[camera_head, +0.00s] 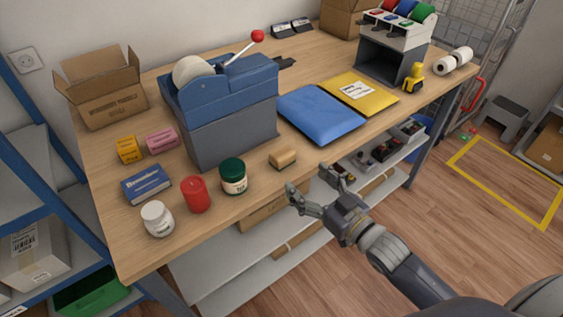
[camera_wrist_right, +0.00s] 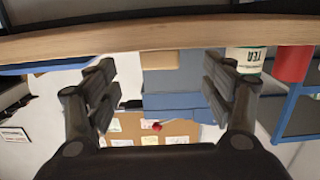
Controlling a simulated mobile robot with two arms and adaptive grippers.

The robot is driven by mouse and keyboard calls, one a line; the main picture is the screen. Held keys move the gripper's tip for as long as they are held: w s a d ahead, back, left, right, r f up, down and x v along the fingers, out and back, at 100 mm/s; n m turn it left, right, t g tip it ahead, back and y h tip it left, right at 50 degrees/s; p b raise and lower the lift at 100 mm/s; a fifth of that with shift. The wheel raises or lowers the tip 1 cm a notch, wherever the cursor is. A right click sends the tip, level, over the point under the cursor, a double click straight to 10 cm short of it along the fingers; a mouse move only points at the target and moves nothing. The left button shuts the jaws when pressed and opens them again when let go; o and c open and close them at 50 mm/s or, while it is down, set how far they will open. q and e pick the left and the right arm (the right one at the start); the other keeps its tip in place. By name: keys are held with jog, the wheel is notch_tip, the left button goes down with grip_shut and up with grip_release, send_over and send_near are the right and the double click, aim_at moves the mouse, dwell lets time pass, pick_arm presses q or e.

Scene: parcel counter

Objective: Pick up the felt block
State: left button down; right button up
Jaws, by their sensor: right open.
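The felt block (camera_head: 283,158) is a small tan block lying near the front edge of the table, right of the tea jar. My right gripper (camera_head: 308,179) is open and empty. It is just off the table's front edge, apart from the block, with its fingers pointing toward the table. In the right wrist view, which is upside down, a tan block (camera_wrist_right: 160,60) shows between the two open fingers (camera_wrist_right: 160,90), beyond the table edge. My left gripper is not in view.
Left of the block stand a green-lidded tea jar (camera_head: 233,176), a red cylinder (camera_head: 196,194) and a white jar (camera_head: 158,218). A blue-grey machine (camera_head: 225,115) stands behind. A blue mailer (camera_head: 320,113) lies behind right. The tabletop right of the block is clear.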

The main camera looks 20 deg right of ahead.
aim_at(288, 159)
jog(key=w, duration=0.1)
jog(key=w+a, duration=0.1)
jog(key=w, duration=0.1)
jog(key=w+r, duration=0.1)
jog(key=shift+w+a+p, duration=0.2)
jog(key=shift+a+p, duration=0.1)
jog(key=shift+a, duration=0.1)
jog(key=shift+w+a, duration=0.15)
jog(key=shift+w, duration=0.6)
jog(key=p+x, duration=0.1)
jog(key=x, duration=0.3)
jog(key=shift+w+a, duration=0.1)
jog(key=shift+w, duration=0.15)
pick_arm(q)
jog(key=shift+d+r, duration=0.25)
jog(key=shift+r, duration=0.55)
pick_arm(e)
jog(key=c, duration=1.2)
